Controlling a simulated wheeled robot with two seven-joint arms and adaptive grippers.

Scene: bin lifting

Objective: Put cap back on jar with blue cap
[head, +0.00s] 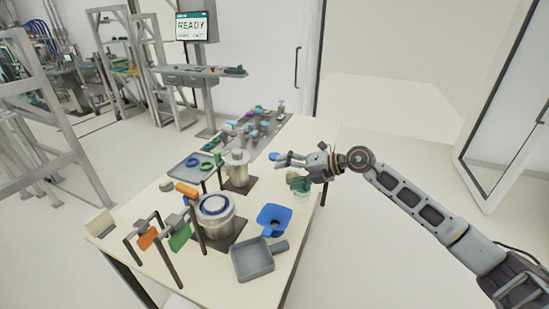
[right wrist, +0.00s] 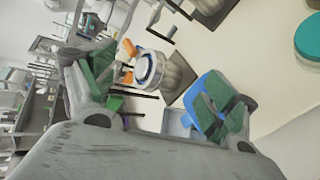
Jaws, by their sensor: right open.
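A metal jar (head: 215,215) with a blue ring around its top stands on a dark square base on the table. It also shows in the right wrist view (right wrist: 150,68). I cannot tell whether the ring is a cap or a rim. A small blue piece (head: 274,156) shows by my right fingertips in the head view; I cannot tell whether it is a cap. My right gripper (head: 287,165) is open above the table's right side, with its green-padded fingers apart and nothing seen between them in the right wrist view (right wrist: 160,95). My left gripper is out of view.
A second metal vessel (head: 237,169), a grey tray (head: 193,166) with green and blue rings, and stands with orange and green tags (head: 180,237) crowd the left.

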